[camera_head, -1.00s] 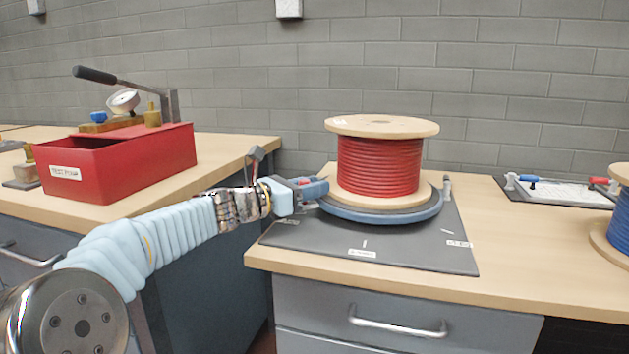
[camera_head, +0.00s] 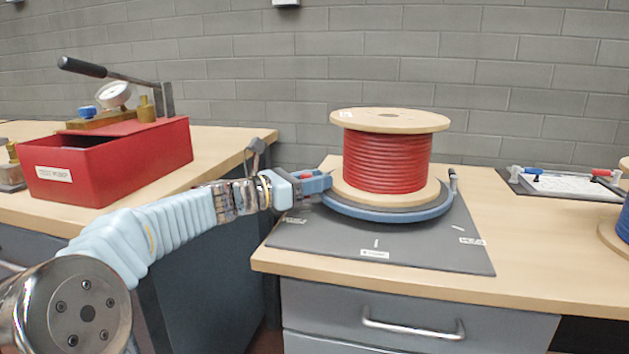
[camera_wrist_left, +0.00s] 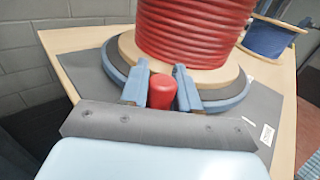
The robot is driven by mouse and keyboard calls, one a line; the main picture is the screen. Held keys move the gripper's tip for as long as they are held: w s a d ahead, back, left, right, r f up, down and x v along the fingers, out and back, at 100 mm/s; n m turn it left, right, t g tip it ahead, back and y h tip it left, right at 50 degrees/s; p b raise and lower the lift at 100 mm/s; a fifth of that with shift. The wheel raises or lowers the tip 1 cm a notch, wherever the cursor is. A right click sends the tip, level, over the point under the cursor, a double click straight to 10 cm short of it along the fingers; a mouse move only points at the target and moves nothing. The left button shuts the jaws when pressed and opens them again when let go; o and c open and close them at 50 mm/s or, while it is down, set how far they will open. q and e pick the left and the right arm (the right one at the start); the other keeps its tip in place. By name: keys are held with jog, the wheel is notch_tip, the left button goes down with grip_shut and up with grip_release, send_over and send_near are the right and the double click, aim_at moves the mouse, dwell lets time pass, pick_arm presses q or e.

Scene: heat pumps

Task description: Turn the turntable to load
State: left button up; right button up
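The turntable (camera_head: 400,216) is a blue-rimmed disc on a dark grey mat, carrying a wooden reel of red cable (camera_head: 386,160). My left gripper (camera_head: 318,182) is at the disc's left edge. In the left wrist view its fingers (camera_wrist_left: 161,90) close on both sides of an upright red knob (camera_wrist_left: 162,92) beside the reel's base. The knob is mostly hidden by the gripper in the head view. Small white labels lie on the mat (camera_head: 440,255) at left, front and right; their words are too small to read. My right gripper is not in view.
A red test-pump box (camera_head: 110,165) with lever and gauge stands on the left bench. A small grey post (camera_head: 453,180) stands at the disc's right.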

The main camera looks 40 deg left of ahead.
pick_arm(q)
jog(key=o, duration=0.3)
jog(key=shift+o, duration=0.2)
jog(key=v, duration=0.7)
jog(key=shift+s, duration=0.2)
